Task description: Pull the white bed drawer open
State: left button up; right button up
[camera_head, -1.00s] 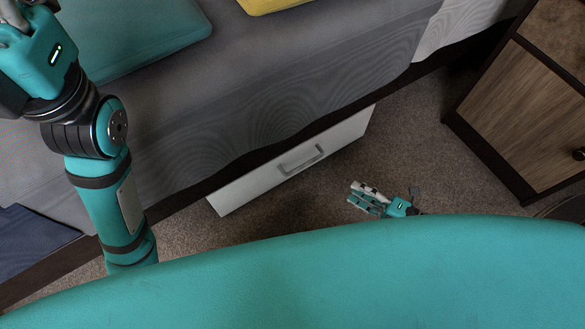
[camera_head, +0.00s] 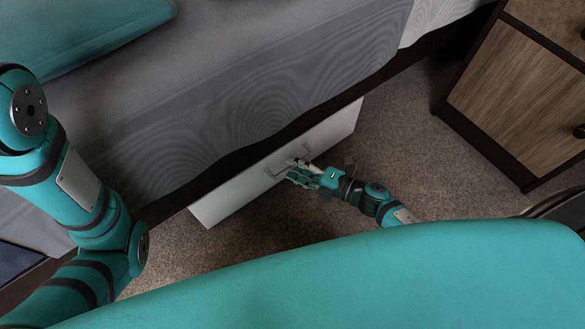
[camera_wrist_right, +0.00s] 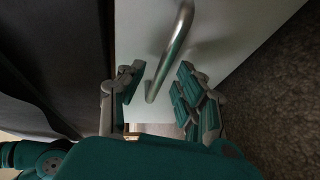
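The white drawer (camera_head: 237,193) is a long flat front under the bed's dark edge in the head view. Its bar handle (camera_head: 303,153) is partly hidden by my right gripper (camera_head: 293,169). In the right wrist view the metal handle (camera_wrist_right: 172,48) stands out from the white front (camera_wrist_right: 235,35). The open fingers of my right gripper (camera_wrist_right: 160,88) are on either side of the handle's near end, with visible room between them. My left arm crosses the left side of the head view, and its gripper is out of the picture.
The bed (camera_head: 270,55) with grey bedding and a teal pillow (camera_head: 75,30) lies above the drawer. A wooden cabinet (camera_head: 515,105) stands at the right.

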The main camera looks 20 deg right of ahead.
jog(key=shift+w+a+f, duration=0.1)
jog(key=shift+w+a, duration=0.4)
jog(key=shift+w, duration=0.05)
grip_shut()
